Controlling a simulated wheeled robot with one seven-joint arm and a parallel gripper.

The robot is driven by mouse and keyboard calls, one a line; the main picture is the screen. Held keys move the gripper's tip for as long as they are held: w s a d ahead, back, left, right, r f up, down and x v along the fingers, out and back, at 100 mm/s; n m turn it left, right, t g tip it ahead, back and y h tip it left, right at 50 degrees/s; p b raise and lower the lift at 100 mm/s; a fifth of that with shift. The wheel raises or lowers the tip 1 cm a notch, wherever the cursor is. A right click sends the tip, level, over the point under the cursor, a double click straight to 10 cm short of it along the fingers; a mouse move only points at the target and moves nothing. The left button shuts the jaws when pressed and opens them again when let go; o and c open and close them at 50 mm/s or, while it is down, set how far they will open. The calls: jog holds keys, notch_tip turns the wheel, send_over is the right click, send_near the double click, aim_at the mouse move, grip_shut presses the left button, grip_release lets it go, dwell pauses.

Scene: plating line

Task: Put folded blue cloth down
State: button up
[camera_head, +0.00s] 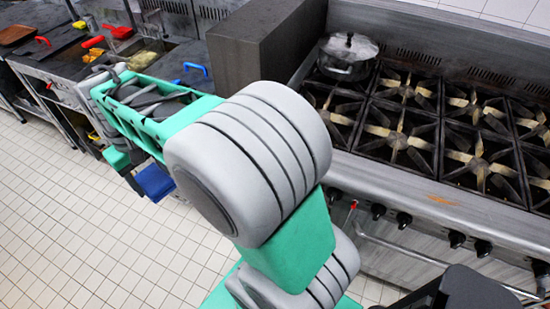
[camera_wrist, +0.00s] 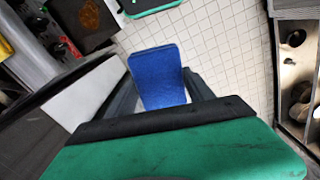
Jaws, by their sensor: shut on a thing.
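The folded blue cloth (camera_wrist: 157,77) is held between the two fingers of my gripper (camera_wrist: 160,102) in the wrist view. In the head view the blue cloth (camera_head: 154,182) hangs below the end of my arm at the left, over the white tiled floor and in front of the counter. My gripper (camera_head: 137,165) is shut on it; my arm hides part of the gripper there. The cloth touches no surface that I can see.
A stove (camera_head: 430,187) with several burners and a lidded pot (camera_head: 347,55) stands at the right. A dark counter (camera_head: 62,62) at the upper left holds pans with red and blue handles. The tiled floor (camera_head: 90,250) is clear at the lower left.

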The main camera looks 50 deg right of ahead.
jog(key=s+d+f+m+b, duration=0.1)
jog(key=s+d+m+b, duration=0.3)
jog(key=d, duration=0.7)
jog(key=s+d+f+m+b, duration=0.1)
jog(key=s+d+m+b, duration=0.15)
jog(key=s+d, duration=0.6)
jog(key=s+d+m+b, duration=0.2)
jog(key=s+d+m, duration=0.3)
jog(key=s, duration=0.7)
jog(key=s+d+m+b, duration=0.35)
jog(key=s+d, duration=0.35)
jog(key=s, duration=0.5)
jog(key=p, duration=0.4)
send_over(350, 170)
notch_tip(350, 170, down, 10)
notch_tip(350, 170, down, 3)
jog(key=shift+d+f, duration=0.1)
jog(key=shift+f, duration=0.1)
jog(key=o, duration=1.2)
